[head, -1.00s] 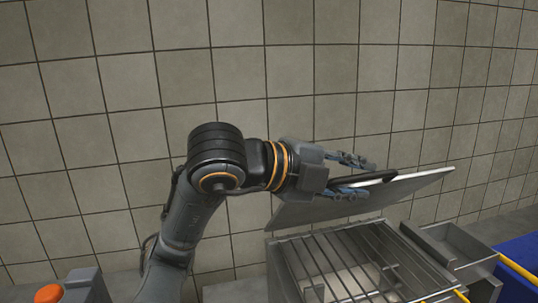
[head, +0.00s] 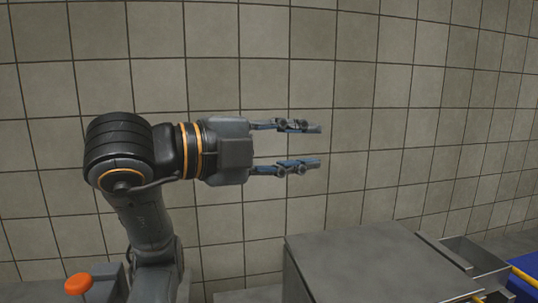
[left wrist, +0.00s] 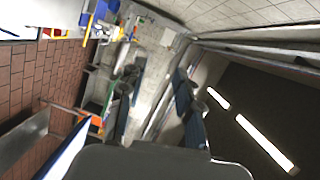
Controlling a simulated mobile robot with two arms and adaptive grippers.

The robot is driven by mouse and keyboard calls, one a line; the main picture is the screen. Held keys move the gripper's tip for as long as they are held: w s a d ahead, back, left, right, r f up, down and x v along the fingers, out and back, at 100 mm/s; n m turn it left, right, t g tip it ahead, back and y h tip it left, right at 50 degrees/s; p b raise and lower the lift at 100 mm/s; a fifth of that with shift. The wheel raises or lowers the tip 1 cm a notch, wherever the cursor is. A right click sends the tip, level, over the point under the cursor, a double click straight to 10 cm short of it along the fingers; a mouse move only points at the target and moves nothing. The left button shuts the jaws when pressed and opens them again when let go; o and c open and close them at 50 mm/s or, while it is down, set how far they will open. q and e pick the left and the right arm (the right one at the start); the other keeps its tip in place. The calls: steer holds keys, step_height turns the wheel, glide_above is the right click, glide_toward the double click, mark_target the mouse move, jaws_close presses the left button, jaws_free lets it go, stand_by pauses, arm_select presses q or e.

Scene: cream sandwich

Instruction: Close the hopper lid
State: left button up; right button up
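The hopper (head: 298,283) is a grey metal box at the lower right of the head view. Its flat grey lid (head: 365,262) lies down over the top and hides the grate and the inside. The lid's handle does not show. My left gripper (head: 319,146) is above and to the left of the lid, in front of the tiled wall. Its two blue-grey fingers are apart with nothing between them, and it does not touch the lid. The fingers also show in the left wrist view (left wrist: 158,108), spread and empty. My right gripper is not in view.
A metal tray (head: 478,254) adjoins the hopper on the right, with a yellow bar and a blue bin (head: 524,288) beyond. An orange knob (head: 78,283) stands at the lower left. The tiled wall (head: 400,120) rises behind. The space around the left gripper is clear.

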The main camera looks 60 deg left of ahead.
arm_select(q)
steer(key=shift+s+b, duration=0.6)
steer(key=shift+s, duration=1.8)
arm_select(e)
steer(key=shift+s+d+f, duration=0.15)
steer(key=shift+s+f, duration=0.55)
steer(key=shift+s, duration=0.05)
arm_select(q)
steer(key=shift+f, duration=0.1)
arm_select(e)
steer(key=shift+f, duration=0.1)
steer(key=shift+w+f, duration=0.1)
